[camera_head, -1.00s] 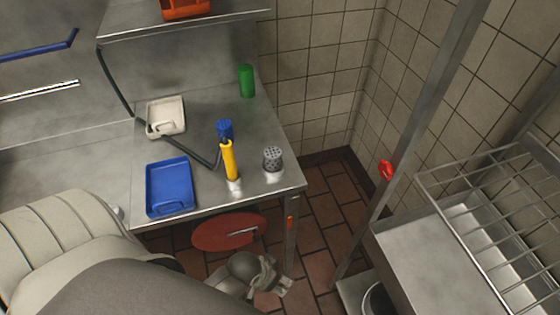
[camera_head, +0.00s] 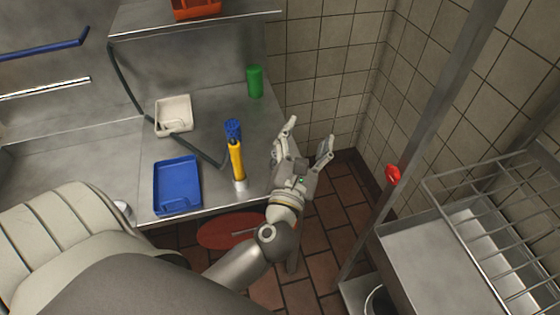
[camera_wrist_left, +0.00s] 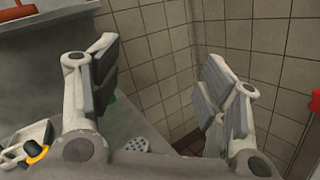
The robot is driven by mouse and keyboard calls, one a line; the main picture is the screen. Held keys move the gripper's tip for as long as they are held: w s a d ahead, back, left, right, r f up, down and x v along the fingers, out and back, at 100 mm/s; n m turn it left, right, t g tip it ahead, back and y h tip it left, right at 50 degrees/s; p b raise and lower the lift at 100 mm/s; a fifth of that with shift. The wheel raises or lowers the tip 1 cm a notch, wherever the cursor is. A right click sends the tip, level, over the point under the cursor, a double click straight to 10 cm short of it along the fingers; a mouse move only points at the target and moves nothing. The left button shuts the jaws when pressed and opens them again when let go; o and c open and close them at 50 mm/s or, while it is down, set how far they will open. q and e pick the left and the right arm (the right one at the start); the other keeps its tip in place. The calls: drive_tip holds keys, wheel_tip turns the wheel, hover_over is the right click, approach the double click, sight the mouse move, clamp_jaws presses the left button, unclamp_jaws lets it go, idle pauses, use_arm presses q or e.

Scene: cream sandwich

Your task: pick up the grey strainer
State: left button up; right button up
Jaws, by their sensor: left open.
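The grey strainer, a cylinder with a perforated top, shows in the left wrist view (camera_wrist_left: 137,145) low between the bases of my left gripper's fingers, partly cut off by the gripper body. In the head view my left gripper covers it at the right end of the steel table (camera_head: 212,152). My left gripper (camera_head: 310,132) is open, its fingers spread apart and pointing toward the tiled wall. It also shows in the left wrist view (camera_wrist_left: 160,62), with nothing between its fingertips. My right gripper is not in view.
A blue tray (camera_head: 177,183), a white tray (camera_head: 174,112) and a green cylinder (camera_head: 254,82) are on the table. A metal post with a red knob (camera_head: 393,174) stands right.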

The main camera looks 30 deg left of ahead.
use_arm(q)
drive_tip(key=a+f+n+g, duration=0.2)
drive_tip(key=f, duration=0.2)
drive_tip(key=a+f+n+g+y, duration=0.1)
drive_tip(key=a+f+n+g, duration=0.1)
drive_tip(key=f, duration=0.3)
drive_tip(key=w+a+f+n+g+y+p, duration=0.1)
drive_tip(key=a+f+n+g, duration=0.1)
drive_tip(key=f+n+g, duration=0.1)
drive_tip(key=shift+a+f+n+g, duration=0.15)
drive_tip(key=shift+f+n, duration=0.15)
drive_tip(key=shift+f, duration=0.25)
drive_tip(key=shift+a+f+n+g, duration=0.15)
drive_tip(key=shift+f+n, duration=0.15)
drive_tip(key=shift+f, duration=0.2)
drive_tip(key=shift+w+a+f, duration=0.2)
drive_tip(key=shift+w, duration=0.05)
drive_tip(key=shift+w+a+p, duration=0.4)
drive_tip(key=shift+p, duration=0.05)
drive_tip(key=p+x, duration=0.1)
drive_tip(key=x, duration=0.2)
drive_tip(key=shift+a+f, duration=0.15)
drive_tip(key=shift+a, duration=0.05)
drive_tip(key=shift+w+a+f, duration=0.25)
drive_tip(key=shift+w+f, duration=0.05)
drive_tip(key=shift+w, duration=0.05)
drive_tip(key=shift+c, duration=0.5)
drive_tip(key=c, duration=1)
